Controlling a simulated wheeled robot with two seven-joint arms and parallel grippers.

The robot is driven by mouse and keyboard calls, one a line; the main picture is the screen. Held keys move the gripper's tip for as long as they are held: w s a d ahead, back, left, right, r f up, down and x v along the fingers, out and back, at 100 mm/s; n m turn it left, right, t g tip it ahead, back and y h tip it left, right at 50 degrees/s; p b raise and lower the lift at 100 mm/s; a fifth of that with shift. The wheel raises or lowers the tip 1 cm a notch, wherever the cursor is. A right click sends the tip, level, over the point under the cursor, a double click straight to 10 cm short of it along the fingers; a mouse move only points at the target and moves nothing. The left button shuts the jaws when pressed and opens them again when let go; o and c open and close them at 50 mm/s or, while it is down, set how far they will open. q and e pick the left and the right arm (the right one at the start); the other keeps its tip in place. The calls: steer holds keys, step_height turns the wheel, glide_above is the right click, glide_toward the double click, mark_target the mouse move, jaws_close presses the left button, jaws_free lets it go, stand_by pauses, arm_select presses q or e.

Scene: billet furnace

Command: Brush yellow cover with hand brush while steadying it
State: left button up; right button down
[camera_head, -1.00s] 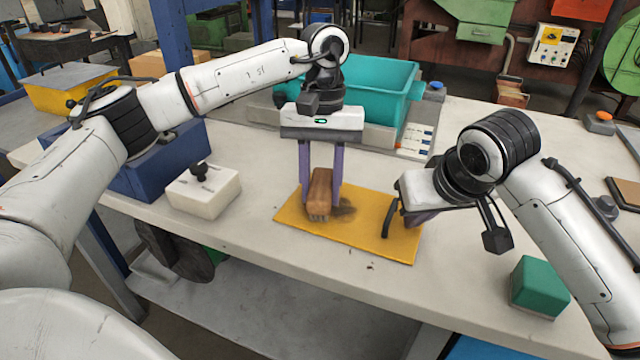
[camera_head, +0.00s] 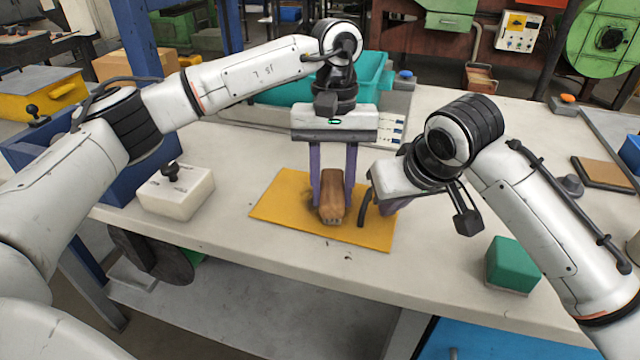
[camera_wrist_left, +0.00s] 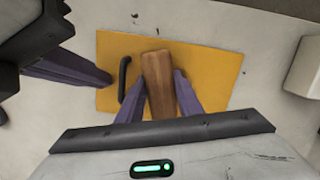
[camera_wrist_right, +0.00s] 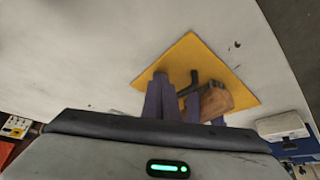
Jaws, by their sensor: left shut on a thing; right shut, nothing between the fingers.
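The yellow cover (camera_head: 280,205) lies flat on the light table, with a black handle (camera_head: 366,207) near its right end. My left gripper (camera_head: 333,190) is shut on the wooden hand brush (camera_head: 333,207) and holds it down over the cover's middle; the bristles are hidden. A dark smudge (camera_head: 311,196) shows on the cover just left of the brush. In the left wrist view the brush (camera_wrist_left: 160,85) sits between the purple fingers. My right gripper (camera_wrist_right: 168,100) is shut and empty at the cover's right end, close beside the handle; whether it touches the cover cannot be told.
A white block with a black knob (camera_head: 175,193) stands left of the cover, and a green block (camera_head: 513,265) stands at the right front. A teal bin (camera_head: 375,80) is behind. A few dark specks (camera_head: 348,258) lie in front of the cover.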

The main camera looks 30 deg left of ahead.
arm_select(q)
steer(key=shift+d, duration=0.2)
arm_select(e)
steer(key=shift+s+f, duration=0.1)
steer(key=shift+f, duration=0.15)
arm_select(q)
steer(key=shift+a, duration=0.1)
